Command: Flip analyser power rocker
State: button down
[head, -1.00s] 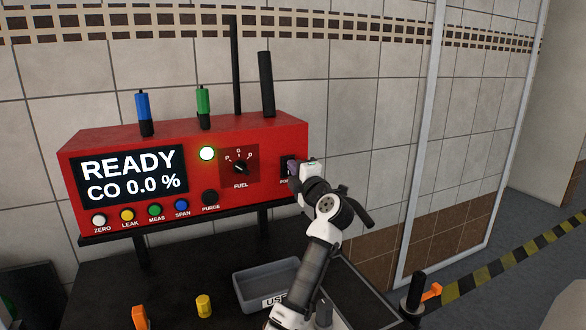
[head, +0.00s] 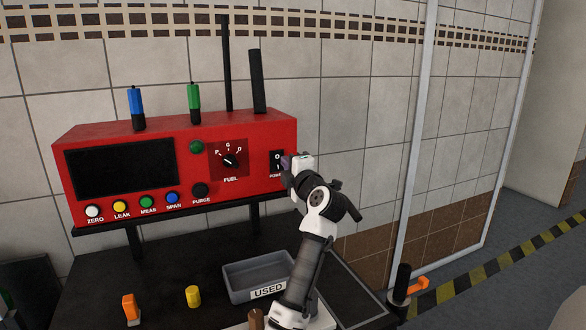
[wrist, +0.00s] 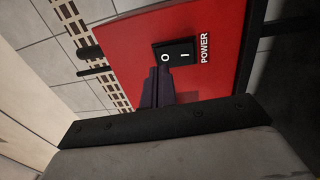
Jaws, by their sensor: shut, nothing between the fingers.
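The red analyser (head: 110,137) stands on a raised shelf against the tiled wall. Its screen (head: 120,171) is black and its round lamp (head: 196,147) is dark green, unlit. The black power rocker (head: 277,158), marked O and I, is at the right end of the front panel. In the wrist view the rocker (wrist: 176,52) shows with the word POWER beside it. My gripper (head: 287,162) is shut and empty, its dark purple fingers (wrist: 156,86) right at the rocker's lower edge in the wrist view. I cannot tell whether the tips touch it.
A grey bin (head: 235,288) labelled USED, a yellow cap (head: 193,296) and an orange piece (head: 130,309) are on the black bench below. Blue (head: 136,108) and green (head: 194,103) fittings and two black rods stand on the analyser's top.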

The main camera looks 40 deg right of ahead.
jog(key=r+b+v, duration=0.2)
jog(key=b+v, duration=0.1)
jog(key=v, duration=0.7)
